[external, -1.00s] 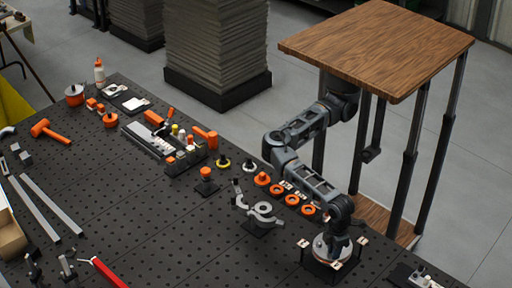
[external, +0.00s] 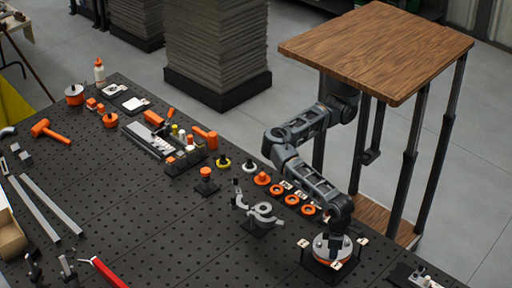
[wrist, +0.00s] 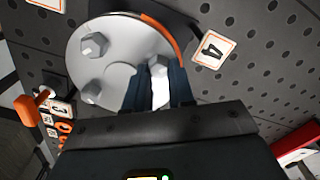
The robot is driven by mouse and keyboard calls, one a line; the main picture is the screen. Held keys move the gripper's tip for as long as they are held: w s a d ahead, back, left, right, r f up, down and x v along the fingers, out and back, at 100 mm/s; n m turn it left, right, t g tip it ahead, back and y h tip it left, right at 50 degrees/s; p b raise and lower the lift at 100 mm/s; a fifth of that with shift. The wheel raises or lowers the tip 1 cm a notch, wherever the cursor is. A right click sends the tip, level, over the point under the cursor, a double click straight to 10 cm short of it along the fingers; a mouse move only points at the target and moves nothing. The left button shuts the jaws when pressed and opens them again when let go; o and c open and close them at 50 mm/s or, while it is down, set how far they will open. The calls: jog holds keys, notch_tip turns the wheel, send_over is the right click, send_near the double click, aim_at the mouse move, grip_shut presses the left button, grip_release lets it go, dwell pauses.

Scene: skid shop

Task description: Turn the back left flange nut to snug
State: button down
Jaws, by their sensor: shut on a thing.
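A round silver flange (external: 322,246) with an orange edge sits on a dark base plate at the bench's near right. In the wrist view the flange (wrist: 117,70) carries silver hex nuts, with one nut (wrist: 95,45) at its upper left and another nut (wrist: 92,93) at its lower left. My gripper (wrist: 160,78) is over the flange's right part, its two dark fingers shut on a pale flange nut (wrist: 160,90), mostly hidden between them. In the external view my gripper (external: 337,241) is at the flange, and the arm hides the gripped nut.
Numbered tags surround the flange, including a "4" tag (wrist: 213,47). A grey curved fixture (external: 260,214) and orange rings (external: 291,200) stand to the left. A red bar (external: 107,272) lies farther left.

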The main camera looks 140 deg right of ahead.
jog(key=shift+w+r, duration=0.1)
jog(key=shift+r, duration=0.15)
jog(key=c, duration=1.2)
grip_release()
jog(key=shift+o, duration=1.2)
jog(key=shift+f, duration=0.15)
